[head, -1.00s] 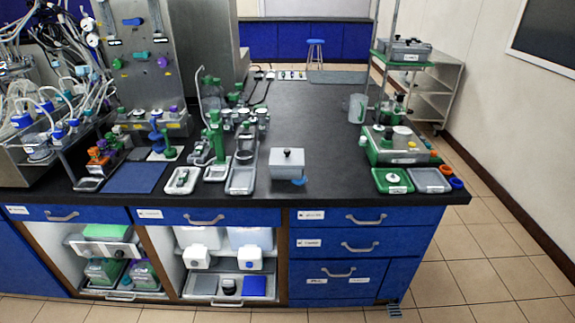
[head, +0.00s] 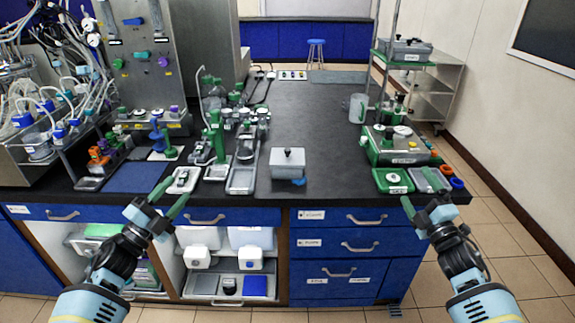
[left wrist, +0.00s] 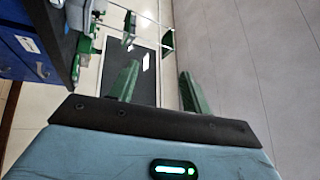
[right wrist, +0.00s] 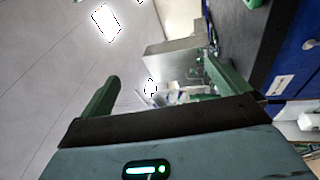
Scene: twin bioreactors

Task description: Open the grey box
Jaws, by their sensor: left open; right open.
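The grey box (head: 288,163) stands on the black bench near its front edge, in the middle of the head view. Its lid is on, with a small dark knob on top. A blue piece (head: 298,182) shows at its front lower right. My left gripper (head: 170,195) is open and empty in front of the bench edge, well left of the box. My right gripper (head: 422,192) is open and empty at the bench's front right corner, well right of the box. Neither touches the box. The wrist views show the open green fingers of the left (left wrist: 155,88) and right (right wrist: 155,85) grippers, without the box.
Trays with green-topped apparatus (head: 215,145) stand just left of the box. A green balance-like device (head: 398,147) and a green tray (head: 392,180) are at the right. A clear beaker (head: 357,108) stands further back. The bench top (head: 320,130) behind and right of the box is clear.

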